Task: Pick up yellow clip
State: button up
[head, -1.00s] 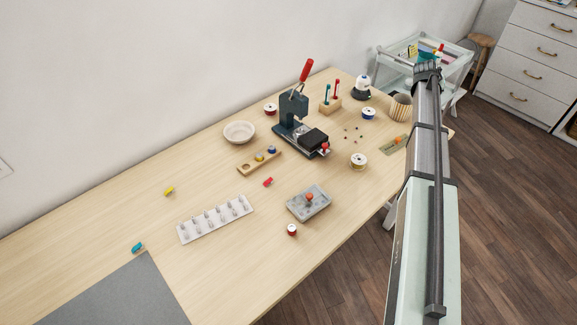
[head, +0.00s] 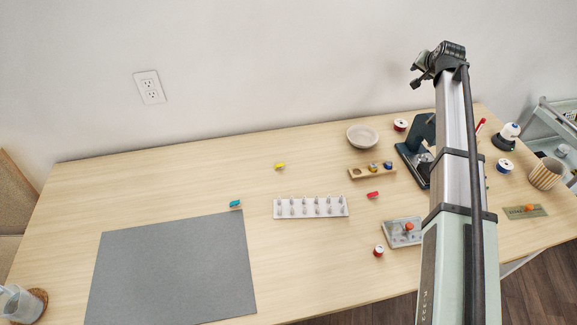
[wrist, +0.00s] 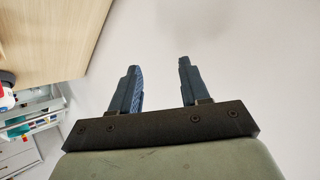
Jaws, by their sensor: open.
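The yellow clip (head: 279,166) lies on the bare wooden table (head: 210,180) in the head view, behind the white pin rack and left of the pale bowl. It does not show in the wrist view. My gripper (head: 415,85) is high at the end of my raised arm, up and to the right of the clip and well apart from it. In the wrist view my gripper (wrist: 158,80) has its two dark fingers spread with nothing between them; a pale wall and part of the wooden table lie beyond.
A white pin rack (head: 311,212), red clip (head: 373,195) and teal clip (head: 235,204) lie near the yellow clip. A grey mat (head: 170,270) covers the front left. A bowl (head: 362,136), wooden holder (head: 365,173) and dark press (head: 412,160) stand to the right. Table around the yellow clip is clear.

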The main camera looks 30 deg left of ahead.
jog(key=s+a+n+y, duration=0.1)
jog(key=s+a+y, duration=0.15)
jog(key=a, duration=0.65)
jog(key=n+g+h, duration=0.7)
jog(key=n+g, duration=0.2)
jog(key=n, duration=1.7)
send_over(280, 164)
notch_tip(280, 164, down, 9)
jog(key=f, duration=0.8)
jog(key=shift+d, duration=0.4)
jog(key=shift+s+a+f, duration=0.1)
jog(key=shift+a+f, duration=0.1)
jog(key=shift+f, duration=1.2)
jog(key=shift+a+f, duration=0.15)
jog(key=shift+f, duration=1.2)
grip_shut()
